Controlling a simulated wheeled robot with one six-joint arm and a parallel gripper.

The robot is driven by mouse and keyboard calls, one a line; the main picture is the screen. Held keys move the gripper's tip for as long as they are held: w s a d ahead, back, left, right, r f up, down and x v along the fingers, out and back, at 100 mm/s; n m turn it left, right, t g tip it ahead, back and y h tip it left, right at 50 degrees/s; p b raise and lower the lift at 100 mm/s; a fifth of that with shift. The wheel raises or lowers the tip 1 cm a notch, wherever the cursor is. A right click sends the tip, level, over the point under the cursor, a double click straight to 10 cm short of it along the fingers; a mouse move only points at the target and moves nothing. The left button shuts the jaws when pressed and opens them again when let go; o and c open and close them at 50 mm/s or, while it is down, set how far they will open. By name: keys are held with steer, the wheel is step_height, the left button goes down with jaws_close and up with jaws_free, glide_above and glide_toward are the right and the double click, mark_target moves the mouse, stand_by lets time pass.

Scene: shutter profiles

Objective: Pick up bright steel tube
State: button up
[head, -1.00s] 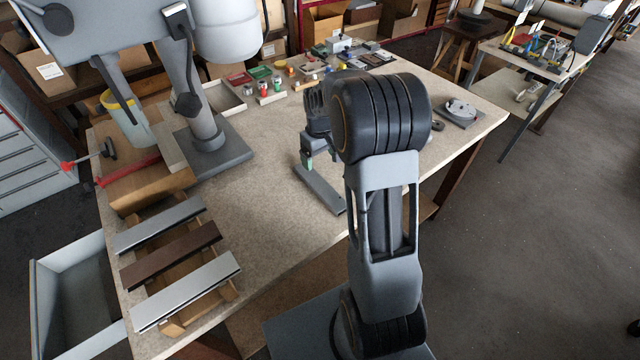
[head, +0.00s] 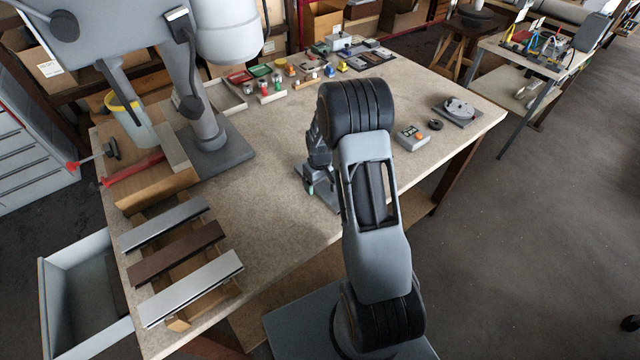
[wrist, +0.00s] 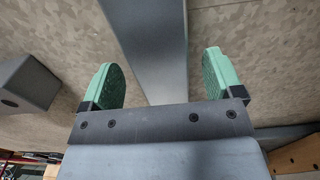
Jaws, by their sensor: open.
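A smooth grey metal bar lies on the workbench and is the likeliest bright steel tube (head: 324,199), though its finish looks dull. In the wrist view the bar (wrist: 150,40) runs away between my two green finger pads, with a gap on each side. My gripper (wrist: 162,80) is open and empty, its fingers pointing at the bench. In the head view my gripper (head: 311,187) is low over the bar, partly hidden by my arm. I cannot tell the height left between fingertips and bar.
A wooden rack (head: 176,322) at the left front holds a grey, a brown and a silver profile. A column machine's base (head: 222,158) stands left of the bar. The bench middle is clear.

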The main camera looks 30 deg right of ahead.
steer(key=shift+f, duration=0.2)
steer(key=shift+c, duration=0.4)
steer(key=c, duration=1.2)
steer(key=shift+c, duration=0.4)
steer(key=shift+w+r, duration=0.1)
steer(key=shift+r, duration=0.05)
